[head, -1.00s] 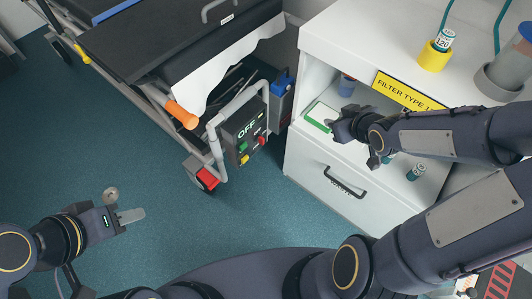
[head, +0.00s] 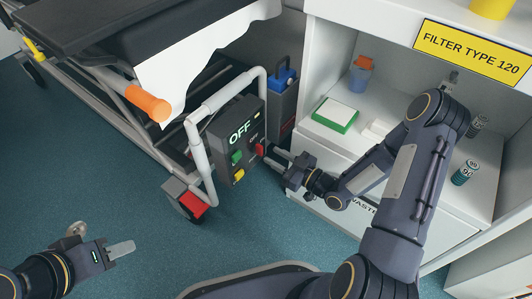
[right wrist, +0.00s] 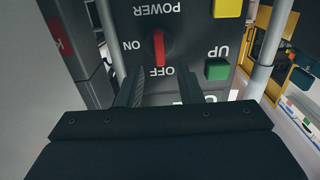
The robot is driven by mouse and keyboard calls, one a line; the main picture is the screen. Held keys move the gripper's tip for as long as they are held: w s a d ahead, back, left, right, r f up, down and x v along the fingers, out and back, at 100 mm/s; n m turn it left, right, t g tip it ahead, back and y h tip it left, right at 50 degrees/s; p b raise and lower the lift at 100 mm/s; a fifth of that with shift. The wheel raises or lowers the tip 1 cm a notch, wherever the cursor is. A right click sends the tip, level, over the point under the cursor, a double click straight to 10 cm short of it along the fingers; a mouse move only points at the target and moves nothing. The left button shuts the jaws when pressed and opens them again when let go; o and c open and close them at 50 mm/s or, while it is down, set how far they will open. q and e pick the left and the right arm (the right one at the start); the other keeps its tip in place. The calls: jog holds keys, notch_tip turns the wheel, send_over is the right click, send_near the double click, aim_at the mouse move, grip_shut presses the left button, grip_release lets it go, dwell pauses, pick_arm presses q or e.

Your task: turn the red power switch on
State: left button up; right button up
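The grey control box (head: 238,140) is mounted in a light tubular frame on the cart, and its display reads OFF. Its red power switch (head: 259,149) is on the right side of the panel. In the right wrist view, upside down, the red switch (right wrist: 158,48) points at the OFF label, with ON to one side. My right gripper (head: 272,157) faces the panel close to the switch. Its two fingers (right wrist: 158,88) are apart, with the switch lined up between them; contact is not clear. My left gripper (head: 122,248) is low at the left, far from the box; its opening is unclear.
A green button (head: 236,157) and yellow button (head: 239,174) sit beside the switch. An orange-ended handle (head: 148,103) sticks out of the cart. A white cabinet (head: 318,159) with open shelf and drawer stands right of the box.

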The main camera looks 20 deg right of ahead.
aim_at(259, 150)
jog(key=shift+b+x, duration=0.4)
jog(key=shift+x, duration=1.65)
grip_shut()
